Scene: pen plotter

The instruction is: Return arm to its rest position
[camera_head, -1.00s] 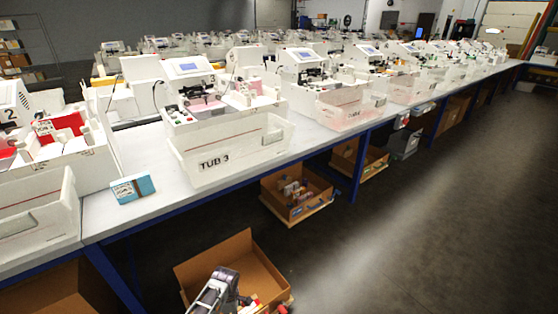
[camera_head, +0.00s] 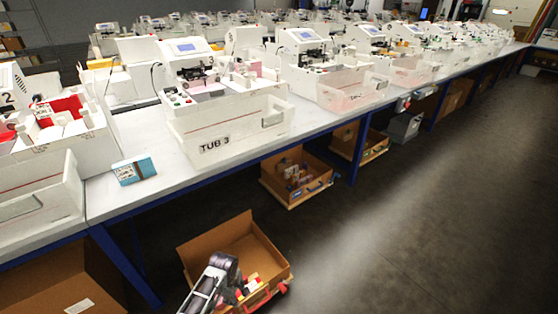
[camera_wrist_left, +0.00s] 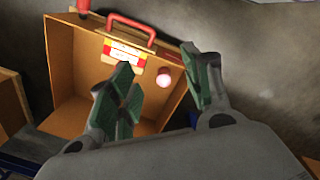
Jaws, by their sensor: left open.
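My left arm (camera_head: 210,289) comes in at the bottom of the head view, over an open brown cardboard box (camera_head: 213,239). Its gripper fingers are hard to make out there. In the left wrist view my left gripper (camera_wrist_left: 164,76) is open, with two green-padded fingers apart and nothing gripped. Beyond the fingers is an orange-brown box (camera_wrist_left: 75,75) with a red handle (camera_wrist_left: 131,27) and a red-and-white label (camera_wrist_left: 125,52). A small pink round object (camera_wrist_left: 164,78) shows between the fingers, apart from them. My right gripper is not in view.
A long white bench (camera_head: 150,137) with a blue frame carries several plotter stations. A tub marked TUB 3 (camera_head: 235,135) and a blue-and-white box (camera_head: 134,170) stand near its front edge. More brown boxes (camera_head: 290,190) sit below. Open dark floor (camera_head: 420,220) lies to the right.

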